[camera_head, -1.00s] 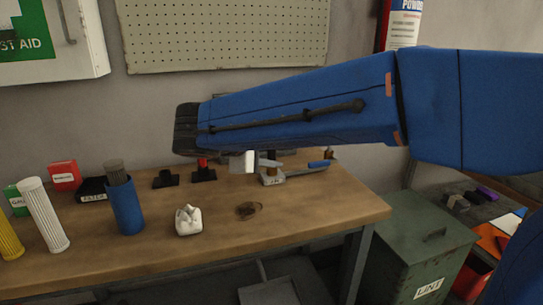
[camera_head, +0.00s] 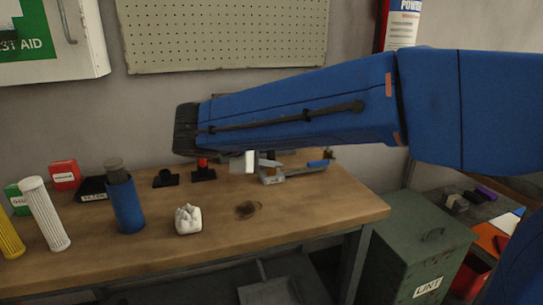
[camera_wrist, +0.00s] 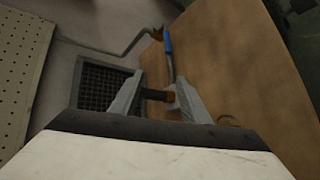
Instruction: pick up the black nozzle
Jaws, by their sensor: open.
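Two small black pieces with flat bases stand at the back of the workbench in the head view: a plain black one (camera_head: 165,178) and one with a red top (camera_head: 203,171). The plain black one is probably the black nozzle. My gripper (camera_wrist: 156,92) is open in the wrist view, its grey fingers apart. A dark cylinder with a brownish end (camera_wrist: 158,95) shows between the fingers; I cannot tell whether it touches them. In the head view my arm largely hides the gripper, and a pale part of it (camera_head: 243,163) shows right of the black pieces.
A metal clamp with a blue handle (camera_head: 319,164) lies close to the gripper. The workbench (camera_head: 300,215) is clear at front right. A pegboard (camera_head: 225,35) hangs behind.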

